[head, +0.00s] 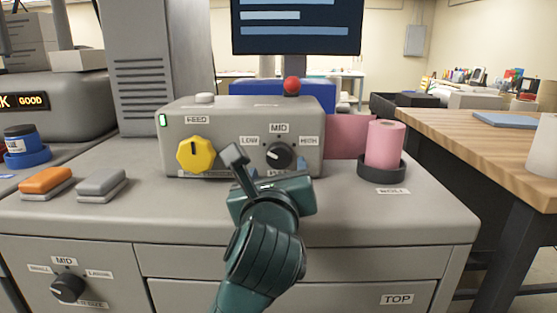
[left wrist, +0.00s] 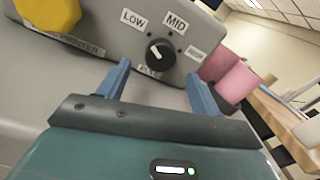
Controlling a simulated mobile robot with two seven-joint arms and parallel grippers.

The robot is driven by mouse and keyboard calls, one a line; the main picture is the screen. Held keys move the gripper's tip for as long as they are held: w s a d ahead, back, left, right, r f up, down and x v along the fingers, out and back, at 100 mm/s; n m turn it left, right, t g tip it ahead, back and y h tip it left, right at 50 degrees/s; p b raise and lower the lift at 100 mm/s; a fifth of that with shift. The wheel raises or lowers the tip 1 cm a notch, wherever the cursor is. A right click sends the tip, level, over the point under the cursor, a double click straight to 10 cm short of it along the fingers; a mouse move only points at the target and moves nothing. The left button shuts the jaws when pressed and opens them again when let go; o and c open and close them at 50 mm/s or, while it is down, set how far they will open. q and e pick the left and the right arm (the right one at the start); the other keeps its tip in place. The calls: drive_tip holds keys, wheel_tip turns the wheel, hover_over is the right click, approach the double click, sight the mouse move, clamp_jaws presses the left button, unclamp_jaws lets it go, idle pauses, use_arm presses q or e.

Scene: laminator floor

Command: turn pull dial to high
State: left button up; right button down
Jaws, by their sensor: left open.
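The pull dial (head: 279,156) is a black round knob on the front of a grey control box, with LOW, MID and HIGH labels around it. In the left wrist view the dial (left wrist: 160,54) shows a short white mark that seems to lean to the upper left, toward the LOW side. The label below it is partly hidden. My left gripper (head: 268,162) is open and empty in front of the dial. In the left wrist view its two fingers (left wrist: 159,72) stand either side of the dial's lower area, apparently not touching it. My right gripper is not in view.
A yellow FEED knob (head: 196,154) sits left on the same control box (head: 225,127). A pink roll (head: 385,144) stands in a dark holder at right. Orange (head: 46,179) and grey (head: 101,182) blocks lie on the left counter. Another dial (head: 67,288) is on the lower cabinet.

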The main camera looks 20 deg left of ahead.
sight(279, 160)
use_arm(q)
drive_tip(key=x, duration=0.5)
drive_tip(key=shift+w, duration=0.1)
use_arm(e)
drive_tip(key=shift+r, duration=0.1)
